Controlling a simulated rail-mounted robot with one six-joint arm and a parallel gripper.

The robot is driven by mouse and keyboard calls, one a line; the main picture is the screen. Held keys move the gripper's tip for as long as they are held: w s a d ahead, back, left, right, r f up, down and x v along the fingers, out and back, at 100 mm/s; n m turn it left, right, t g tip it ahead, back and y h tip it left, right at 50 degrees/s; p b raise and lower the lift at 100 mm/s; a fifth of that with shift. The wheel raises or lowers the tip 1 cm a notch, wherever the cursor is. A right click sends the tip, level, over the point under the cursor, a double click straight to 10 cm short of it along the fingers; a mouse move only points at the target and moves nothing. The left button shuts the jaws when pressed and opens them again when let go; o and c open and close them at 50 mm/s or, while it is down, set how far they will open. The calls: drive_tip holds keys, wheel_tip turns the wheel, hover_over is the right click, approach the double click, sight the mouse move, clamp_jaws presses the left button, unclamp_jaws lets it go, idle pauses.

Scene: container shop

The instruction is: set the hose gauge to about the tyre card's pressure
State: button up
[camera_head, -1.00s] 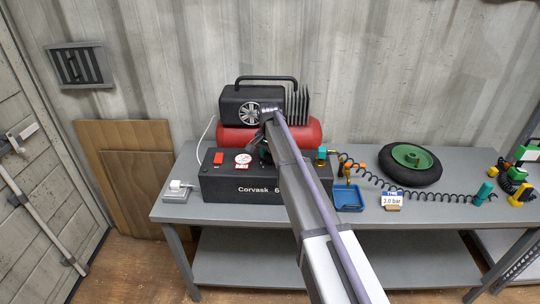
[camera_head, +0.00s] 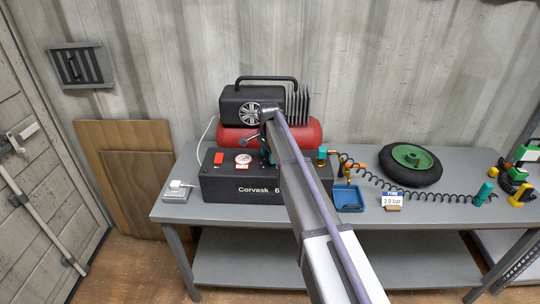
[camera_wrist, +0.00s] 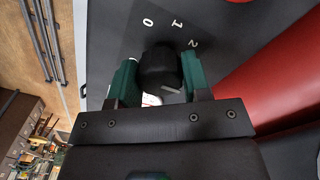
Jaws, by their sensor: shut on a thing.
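My gripper (camera_wrist: 158,85) is shut on a black knob (camera_wrist: 158,68) on the dark panel, with its green fingers on either side. Figures 0, 1 and 2 (camera_wrist: 177,23) are printed around the knob. A pale mark shows at its near right side. In the head view my arm partly hides the gripper and knob. A round white gauge (camera_head: 243,158) is on the front of the Corvask compressor (camera_head: 222,190); its needle is too small to read. The tyre card (camera_head: 391,201) reads 3.0 bar and stands on the bench before the tyre (camera_head: 411,165).
A red switch (camera_head: 218,158) is left of the gauge. A red tank (camera_head: 305,131) lies behind the panel. A black coiled hose (camera_head: 445,196) runs across the bench (camera_head: 300,213) to a teal fitting. A blue tray (camera_head: 349,198) and a white socket box (camera_head: 176,192) flank the compressor.

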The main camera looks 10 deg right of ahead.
drive_tip(key=o, duration=0.9)
drive_tip(key=shift+o, duration=0.2)
wheel_tip(320, 180, up, 11)
drive_tip(key=p, duration=1)
drive_tip(key=shift+w+f+p, duration=0.15)
drive_tip(key=shift+p, duration=0.25)
